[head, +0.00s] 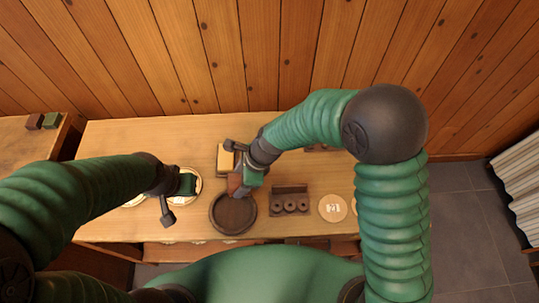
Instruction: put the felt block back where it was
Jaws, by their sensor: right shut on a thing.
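My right gripper (240,184) reaches down over the middle of the wooden table and is shut on a small reddish-brown block (235,184), which looks like the felt block. Much of the block is hidden by the gripper. It is at the upper edge of a round dark tray (233,213); I cannot tell whether it touches the tray. My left gripper (180,192) is over a pale round plate (197,186) to the left of the tray. Its fingertips are not clear, so I cannot tell whether it is open or shut.
A cream-yellow block in a frame (226,160) is behind the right gripper. A dark rack with round holes (290,201) and a pale disc (333,208) are to the right. A brown block (35,121) and a green block (51,120) sit on the far-left table.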

